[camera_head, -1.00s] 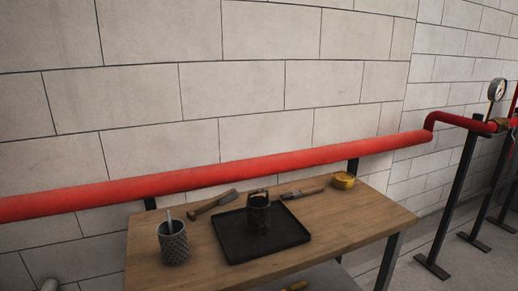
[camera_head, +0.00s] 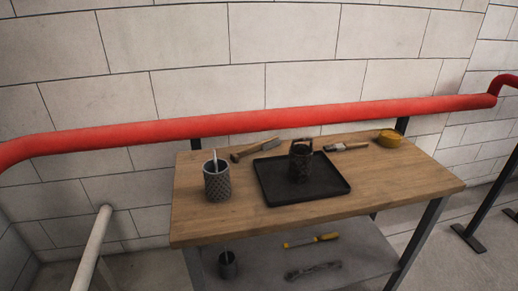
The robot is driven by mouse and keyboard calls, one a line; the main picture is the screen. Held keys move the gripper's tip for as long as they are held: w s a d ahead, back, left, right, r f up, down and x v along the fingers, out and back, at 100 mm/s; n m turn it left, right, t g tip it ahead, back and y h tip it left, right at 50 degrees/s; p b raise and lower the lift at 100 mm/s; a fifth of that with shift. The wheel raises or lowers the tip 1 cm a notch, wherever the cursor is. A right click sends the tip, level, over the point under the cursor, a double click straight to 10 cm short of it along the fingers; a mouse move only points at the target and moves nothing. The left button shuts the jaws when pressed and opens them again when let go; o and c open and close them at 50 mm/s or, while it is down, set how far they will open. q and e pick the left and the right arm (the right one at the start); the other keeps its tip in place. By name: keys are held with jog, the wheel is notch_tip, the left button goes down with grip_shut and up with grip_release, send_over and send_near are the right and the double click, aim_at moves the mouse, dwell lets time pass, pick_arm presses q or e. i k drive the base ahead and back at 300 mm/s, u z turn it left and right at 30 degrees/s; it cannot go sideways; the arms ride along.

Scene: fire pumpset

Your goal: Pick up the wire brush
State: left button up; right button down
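A wooden-handled tool (camera_head: 346,147) lies at the back of the wooden table, right of the black tray; it may be the wire brush, but its bristles are too small to tell. Another tool with a wooden handle and a dark end (camera_head: 255,149) lies at the back, left of the tray. On the lower shelf lie a yellow-handled tool (camera_head: 311,240) and a dark elongated object (camera_head: 313,271), which I cannot identify. Neither of my grippers is in view.
A small dark cup (camera_head: 228,266) stands on the lower shelf (camera_head: 360,262). A red pipe (camera_head: 300,119) runs behind.

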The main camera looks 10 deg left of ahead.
aim_at(269, 144)
jog(key=z, duration=1.3)
jog(key=i, duration=1.15)
jog(key=u, duration=2.15)
